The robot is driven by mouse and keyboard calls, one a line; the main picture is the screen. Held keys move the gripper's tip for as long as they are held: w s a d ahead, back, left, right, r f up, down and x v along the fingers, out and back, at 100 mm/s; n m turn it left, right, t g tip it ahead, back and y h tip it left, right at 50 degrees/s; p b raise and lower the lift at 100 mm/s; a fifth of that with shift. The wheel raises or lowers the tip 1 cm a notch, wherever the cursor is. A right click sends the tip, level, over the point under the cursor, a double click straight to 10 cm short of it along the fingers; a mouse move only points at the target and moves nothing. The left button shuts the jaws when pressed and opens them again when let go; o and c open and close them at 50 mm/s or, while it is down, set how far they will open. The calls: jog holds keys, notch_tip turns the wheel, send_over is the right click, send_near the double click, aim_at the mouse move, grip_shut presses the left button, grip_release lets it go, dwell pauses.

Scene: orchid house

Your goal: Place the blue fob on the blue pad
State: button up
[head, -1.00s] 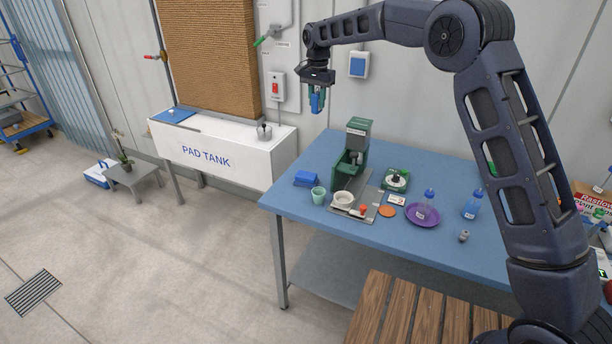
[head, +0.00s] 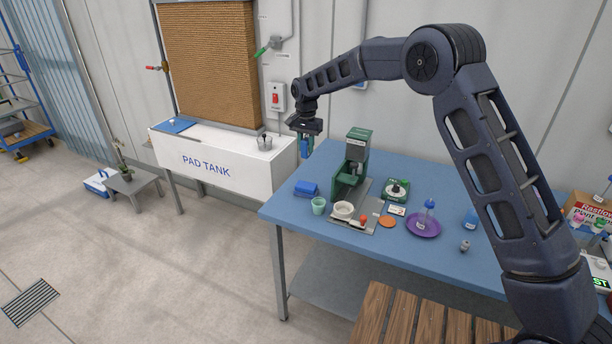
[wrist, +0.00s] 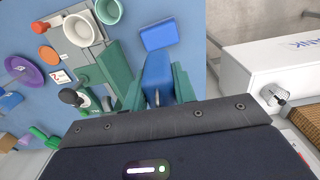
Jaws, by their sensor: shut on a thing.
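My gripper (head: 305,151) is shut on the blue fob (head: 304,147), above the back left corner of the blue table. In the wrist view the fob (wrist: 157,74) sits between the green fingers (wrist: 156,88). A blue-faced wall plate is almost wholly hidden behind my arm.
The white pad tank (head: 225,165) stands left of the table (head: 290,214), with a metal cup (head: 264,142) on its right end. A green machine (head: 356,150), mint cup (head: 318,205), white bowl (head: 343,210) and purple plate (head: 423,224) crowd the table. The table's front left corner is clear.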

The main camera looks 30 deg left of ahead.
notch_tip(320, 180, down, 12)
jog(key=shift+f, duration=0.25)
dwell(0.4)
jog(key=shift+f, duration=0.1)
jog(key=o, duration=1)
notch_tip(320, 180, up, 12)
jog(key=shift+r, duration=0.15)
